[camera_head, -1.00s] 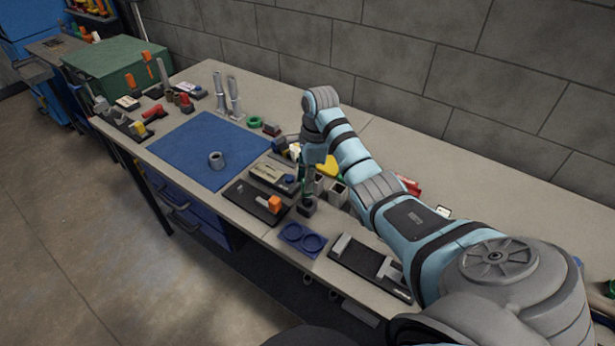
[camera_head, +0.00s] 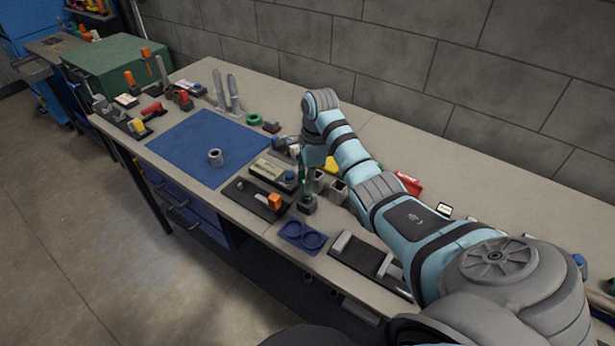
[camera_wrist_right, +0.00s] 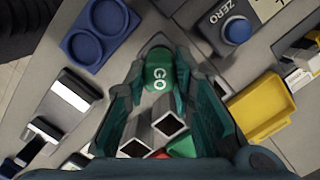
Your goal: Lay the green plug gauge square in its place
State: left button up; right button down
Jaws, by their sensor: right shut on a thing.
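The green plug gauge (camera_wrist_right: 157,78), with "GO" on its end, sits between the fingertips of my right gripper (camera_wrist_right: 160,88) in the right wrist view. The fingers are shut on it. Most of its length is hidden below the green end. In the head view my right gripper (camera_head: 305,182) points down over the front half of the bench, just above a small dark block (camera_head: 307,204). I cannot tell whether the gauge touches that block. A black board (camera_head: 366,258) with pale blocks lies to the right; it also shows at the left of the wrist view (camera_wrist_right: 57,118). My left gripper is not seen.
A blue tray with two round recesses (camera_head: 301,236) lies near the front edge. Square grey tubes (camera_wrist_right: 170,121) and a yellow bin (camera_wrist_right: 262,103) stand close to the gripper. A black board with an orange block (camera_head: 274,202) is left. The blue mat (camera_head: 190,150) holds a grey ring.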

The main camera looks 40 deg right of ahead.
jog(key=shift+f+b, duration=0.85)
jog(key=shift+f, duration=0.35)
dwell(0.5)
jog(key=c, duration=1.3)
grip_release()
